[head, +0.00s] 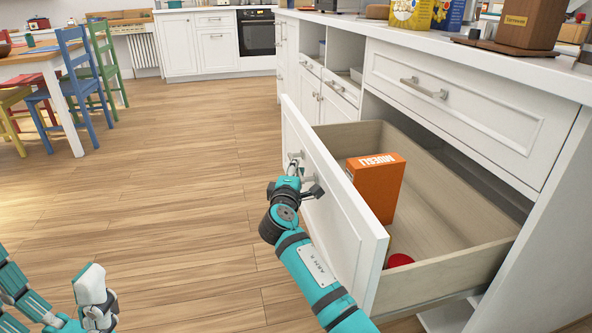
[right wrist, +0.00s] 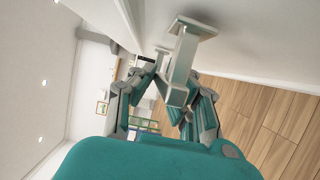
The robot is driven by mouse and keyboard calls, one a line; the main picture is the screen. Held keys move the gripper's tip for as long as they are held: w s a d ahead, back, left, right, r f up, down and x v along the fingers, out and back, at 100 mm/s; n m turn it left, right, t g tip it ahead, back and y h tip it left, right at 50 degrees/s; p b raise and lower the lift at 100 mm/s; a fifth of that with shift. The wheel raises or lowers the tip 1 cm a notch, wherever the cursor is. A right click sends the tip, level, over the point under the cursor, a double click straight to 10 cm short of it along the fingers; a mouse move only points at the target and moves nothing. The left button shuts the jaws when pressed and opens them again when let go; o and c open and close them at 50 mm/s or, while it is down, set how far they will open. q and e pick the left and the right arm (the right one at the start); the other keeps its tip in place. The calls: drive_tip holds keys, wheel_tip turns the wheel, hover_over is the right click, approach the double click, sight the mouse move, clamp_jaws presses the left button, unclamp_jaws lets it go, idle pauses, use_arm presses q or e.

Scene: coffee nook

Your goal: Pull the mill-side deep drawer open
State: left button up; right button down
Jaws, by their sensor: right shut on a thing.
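The deep drawer (head: 352,234) under the counter stands well open in the head view, its white front pulled out from the cabinet. Inside it an orange box (head: 378,187) stands upright, and a round red-topped thing (head: 399,260) sits nearer the front right. My right gripper (head: 300,182) is at the drawer's bar handle (head: 295,158) and shut on it. In the right wrist view the fingers (right wrist: 172,103) lie on both sides of the grey handle (right wrist: 184,58). Part of my left arm shows at the bottom left of the head view; its fingertips do not show.
A closed drawer with a bar handle (head: 424,88) is above the open one. A brown mill-like thing (head: 527,22) and boxes (head: 410,13) stand on the counter (head: 480,62). The wooden floor (head: 190,190) left of the drawer is clear. Chairs (head: 70,85) and a table stand far left.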

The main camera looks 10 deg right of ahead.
drive_tip(key=c, duration=1.4)
unclamp_jaws()
drive_tip(key=v, duration=1.2)
